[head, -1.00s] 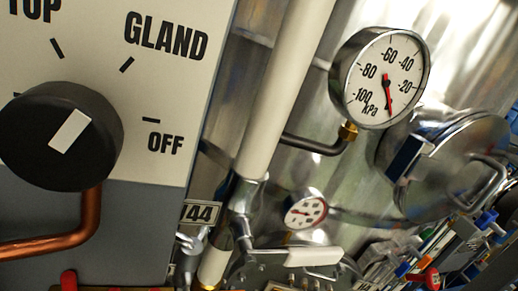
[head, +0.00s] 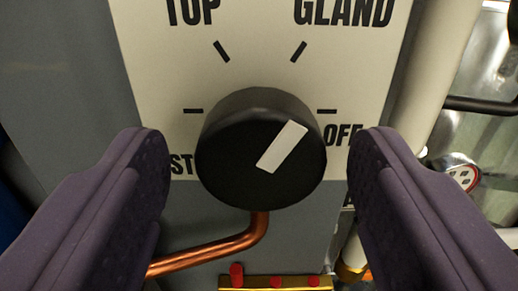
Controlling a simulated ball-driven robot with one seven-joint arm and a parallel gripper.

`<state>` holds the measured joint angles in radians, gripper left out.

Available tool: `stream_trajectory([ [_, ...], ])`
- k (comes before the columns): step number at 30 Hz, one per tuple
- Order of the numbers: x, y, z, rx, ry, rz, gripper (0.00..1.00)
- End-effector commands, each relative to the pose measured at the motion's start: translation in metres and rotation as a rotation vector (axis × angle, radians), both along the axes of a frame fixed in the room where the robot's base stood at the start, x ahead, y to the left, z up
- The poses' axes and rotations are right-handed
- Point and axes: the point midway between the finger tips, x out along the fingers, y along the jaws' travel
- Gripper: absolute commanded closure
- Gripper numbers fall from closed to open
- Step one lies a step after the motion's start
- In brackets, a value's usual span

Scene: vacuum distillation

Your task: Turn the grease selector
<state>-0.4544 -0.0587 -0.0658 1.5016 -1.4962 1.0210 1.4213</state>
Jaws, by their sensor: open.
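The grease selector (head: 232,150) is a round black knob with a white pointer bar (head: 282,147) on a cream and grey panel. The pointer tilts up to the right, roughly toward the GLAND tick (head: 298,51). Labels TOP, GLAND and OFF show around the knob, and a partly hidden label starting "ST" sits at its left. My gripper (head: 258,165) is open, with one dark purple finger on each side of the knob. Gaps show between both fingers and the knob in the picture; how far they reach in depth I cannot tell.
A copper pipe (head: 215,249) bends out below the knob to the left. A brass block (head: 275,283) with red caps lies at the bottom. A white pipe (head: 425,75) and a small gauge (head: 464,177) stand to the right.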

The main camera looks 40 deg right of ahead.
Motion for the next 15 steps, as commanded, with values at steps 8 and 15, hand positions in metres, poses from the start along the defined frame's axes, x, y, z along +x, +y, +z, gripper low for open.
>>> stream_trajectory([
  [8,-0.0002,0.0000,-0.0002,0.000,0.000,0.000,0.70],
  [15,-0.0003,0.0001,-0.0003,-0.005,0.004,0.000,0.86],
])
